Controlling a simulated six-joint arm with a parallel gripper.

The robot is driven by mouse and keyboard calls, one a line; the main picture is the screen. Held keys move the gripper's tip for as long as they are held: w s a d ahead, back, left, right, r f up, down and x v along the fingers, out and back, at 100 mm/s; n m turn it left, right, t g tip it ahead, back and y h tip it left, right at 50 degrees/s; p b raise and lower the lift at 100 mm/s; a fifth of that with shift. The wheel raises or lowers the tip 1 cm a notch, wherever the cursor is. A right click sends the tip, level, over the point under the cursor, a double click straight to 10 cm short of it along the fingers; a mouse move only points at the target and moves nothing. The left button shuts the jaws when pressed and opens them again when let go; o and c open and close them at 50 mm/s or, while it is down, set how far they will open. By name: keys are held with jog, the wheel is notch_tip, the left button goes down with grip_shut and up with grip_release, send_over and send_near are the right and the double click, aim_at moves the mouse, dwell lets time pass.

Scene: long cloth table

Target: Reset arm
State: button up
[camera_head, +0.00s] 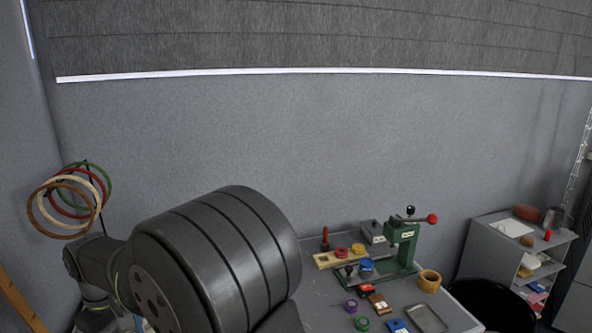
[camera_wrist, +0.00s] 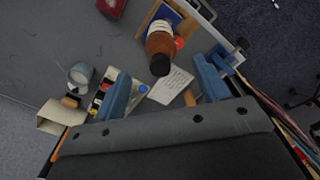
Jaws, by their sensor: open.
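My gripper (camera_wrist: 162,68) shows in the wrist view as two blue fingers, spread wide apart with nothing held between them. It points down over a grey table (camera_wrist: 60,45). A brown bottle (camera_wrist: 161,44) with a dark cap is seen beyond the gap between the fingers, and a white written note (camera_wrist: 171,86) lies below it. The gripper looks apart from both. In the head view my arm's large dark links fill the lower left and middle, and the gripper itself is out of sight.
In the wrist view, a cream box (camera_wrist: 60,117) and a small round grey item (camera_wrist: 80,74) sit at left, a red item (camera_wrist: 112,6) at top. In the head view, a green press (camera_head: 402,243) stands on a bench, with rings (camera_head: 70,200) at left and a shelf (camera_head: 513,247) at right.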

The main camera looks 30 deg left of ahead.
notch_tip(320, 180, down, 6)
jog(key=shift+r, duration=0.2)
dwell(0.3)
